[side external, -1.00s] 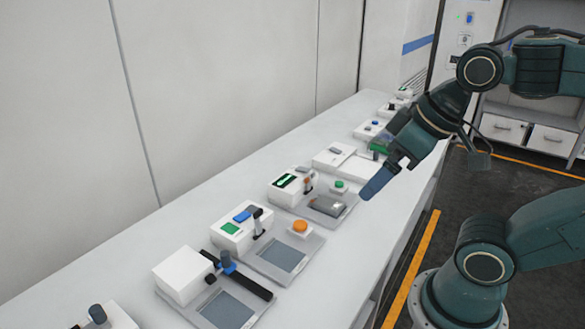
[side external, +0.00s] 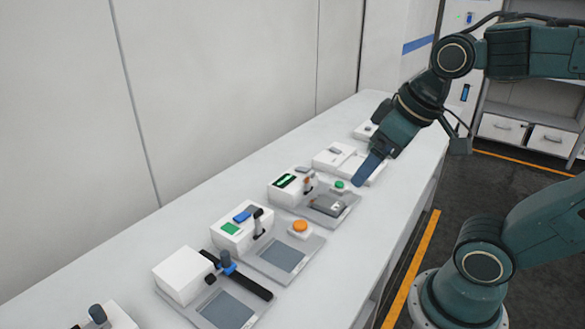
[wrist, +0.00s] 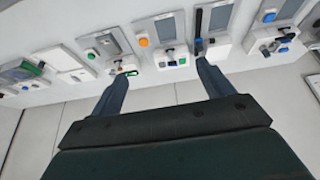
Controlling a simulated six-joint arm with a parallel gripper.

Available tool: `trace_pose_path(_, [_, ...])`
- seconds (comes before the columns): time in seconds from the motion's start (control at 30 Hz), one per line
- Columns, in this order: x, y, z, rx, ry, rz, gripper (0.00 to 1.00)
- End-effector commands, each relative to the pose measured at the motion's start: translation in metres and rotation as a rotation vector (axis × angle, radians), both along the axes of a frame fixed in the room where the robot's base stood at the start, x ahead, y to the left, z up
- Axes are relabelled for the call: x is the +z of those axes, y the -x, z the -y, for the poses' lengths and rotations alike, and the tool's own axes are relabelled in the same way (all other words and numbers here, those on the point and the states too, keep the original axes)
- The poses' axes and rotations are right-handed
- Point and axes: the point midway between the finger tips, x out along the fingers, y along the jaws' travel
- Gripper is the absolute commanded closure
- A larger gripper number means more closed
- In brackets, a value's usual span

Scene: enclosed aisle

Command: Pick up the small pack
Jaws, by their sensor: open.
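A small grey pack (side external: 327,205) lies flat on the grey plate of the station with a green button. In the wrist view, what appears to be the same pack (wrist: 108,43) is near the top, left of centre. My gripper (side external: 364,180) points down above the bench, to the right of and higher than the pack in the side view. In the wrist view my gripper (wrist: 162,70) shows two blue fingers spread wide with nothing between them. It is apart from the pack.
The pack's station has a white box (side external: 287,188) and a green button (side external: 339,184). A neighbouring station has an orange button (side external: 299,226). Several similar stations line the white bench (side external: 110,262). A pale wall stands behind; the bench's front strip is clear.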

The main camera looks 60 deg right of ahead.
Motion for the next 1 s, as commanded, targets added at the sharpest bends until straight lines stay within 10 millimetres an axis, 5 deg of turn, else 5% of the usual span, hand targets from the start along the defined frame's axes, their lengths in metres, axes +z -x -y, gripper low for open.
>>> trace_pose_path(0.47, [-0.009, -0.079, 0.049, -0.015, 0.037, -0.147, 0.2])
trace_pose_path(1.0, [-0.067, -0.155, 0.132, -0.015, 0.03, -0.308, 0.2])
